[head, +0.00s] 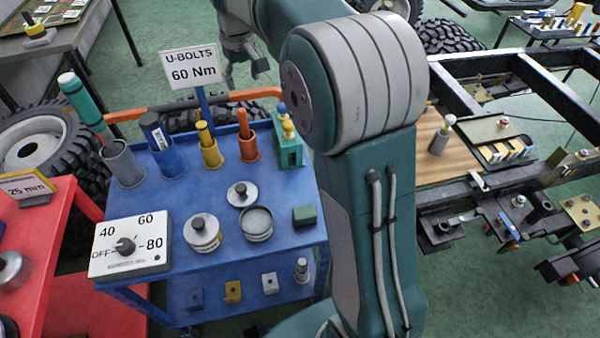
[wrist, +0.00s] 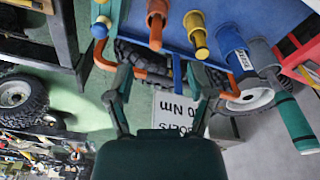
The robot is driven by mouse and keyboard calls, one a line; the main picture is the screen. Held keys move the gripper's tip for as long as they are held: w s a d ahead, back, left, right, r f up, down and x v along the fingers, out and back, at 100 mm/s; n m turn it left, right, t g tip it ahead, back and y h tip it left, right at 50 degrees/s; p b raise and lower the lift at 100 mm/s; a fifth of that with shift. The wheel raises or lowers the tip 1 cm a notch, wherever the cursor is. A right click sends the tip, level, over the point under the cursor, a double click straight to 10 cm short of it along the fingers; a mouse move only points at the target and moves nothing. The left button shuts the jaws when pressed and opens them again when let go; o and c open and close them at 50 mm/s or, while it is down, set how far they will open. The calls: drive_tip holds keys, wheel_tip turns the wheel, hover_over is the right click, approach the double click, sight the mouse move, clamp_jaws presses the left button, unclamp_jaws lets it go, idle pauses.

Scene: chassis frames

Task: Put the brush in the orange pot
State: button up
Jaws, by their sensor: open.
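The orange pot (head: 249,151) stands in the back row of the blue cart, with an orange rod upright in it; it also shows in the wrist view (wrist: 156,12). I cannot surely tell which thing is the brush. Handled tools stand in the grey pot (head: 124,166), blue pot (head: 165,158) and yellow pot (head: 211,157) left of the orange one. My gripper (head: 246,62) is behind the cart's back edge, near the sign, partly hidden by my arm. In the wrist view its fingers (wrist: 160,88) are spread and empty, with the sign beyond them.
The U-bolts sign (head: 192,65) rises at the cart's back. A green holder (head: 288,151) stands right of the orange pot. A black chassis frame (head: 490,195) lies right.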

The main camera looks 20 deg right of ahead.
drive_tip(key=s+r+m+t, duration=0.15)
drive_tip(key=s+r, duration=0.25)
drive_tip(key=s, duration=1.3)
drive_tip(key=s+f+t, duration=0.2)
drive_tip(key=s+f, duration=0.3)
drive_tip(key=s, duration=0.8)
drive_tip(key=shift+s+m+t, duration=0.35)
drive_tip(key=shift+s+m, duration=0.05)
drive_tip(key=shift+m, duration=0.05)
